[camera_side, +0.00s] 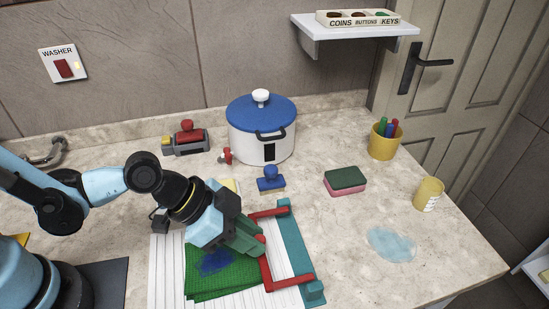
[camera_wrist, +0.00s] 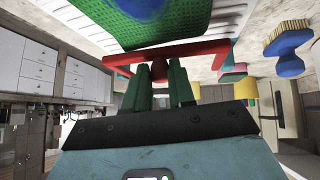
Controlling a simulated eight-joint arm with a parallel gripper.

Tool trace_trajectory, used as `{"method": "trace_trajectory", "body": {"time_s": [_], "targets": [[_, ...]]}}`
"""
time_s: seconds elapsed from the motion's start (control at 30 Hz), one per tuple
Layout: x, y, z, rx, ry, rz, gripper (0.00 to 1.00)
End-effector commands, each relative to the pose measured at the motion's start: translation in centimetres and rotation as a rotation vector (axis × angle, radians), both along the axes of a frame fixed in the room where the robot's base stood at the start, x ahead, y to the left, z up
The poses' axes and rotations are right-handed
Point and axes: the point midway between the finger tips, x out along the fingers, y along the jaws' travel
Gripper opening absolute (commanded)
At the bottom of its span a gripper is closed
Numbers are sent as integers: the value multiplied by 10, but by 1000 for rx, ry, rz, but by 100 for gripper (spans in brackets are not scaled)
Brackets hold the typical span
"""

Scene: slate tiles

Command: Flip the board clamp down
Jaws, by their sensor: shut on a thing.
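The board clamp (camera_side: 290,281) is a red U-shaped bar hinged on a teal strip (camera_side: 296,245) along the right side of a white ribbed board (camera_side: 167,270). Its arms reach left from the strip toward a green cloth (camera_side: 222,278) with a blue patch on the board. I cannot tell its exact tilt. My gripper (camera_side: 258,245) has green fingers shut on the middle of the clamp's red crossbar. In the wrist view, the red bar (camera_wrist: 205,49) runs across at the fingertips of my gripper (camera_wrist: 167,70). My fingers hide part of the crossbar.
A blue-handled brush (camera_side: 270,180), a white pot with a blue lid (camera_side: 262,135) and a sponge (camera_side: 345,180) stand behind. The counter right of the board is mostly clear.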

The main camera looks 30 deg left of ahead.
Motion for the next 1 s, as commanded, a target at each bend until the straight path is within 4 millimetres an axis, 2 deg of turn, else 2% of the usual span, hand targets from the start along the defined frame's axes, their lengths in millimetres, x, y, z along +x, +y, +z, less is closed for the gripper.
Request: {"method": "trace_trajectory", "body": {"time_s": [0.2, 0.67, 0.7, 0.8, 0.87, 1.0], "targets": [[-3, 4, -7, 10, 9, 2, 0], [-3, 3, -8, 9, 11, 2, 0], [-2, 3, -8, 9, 11, 2, 26], [-2, 3, -8, 9, 11, 2, 42], [-2, 3, -8, 9, 10, 2, 48], [-2, 3, -8, 9, 10, 1, 48]]}}
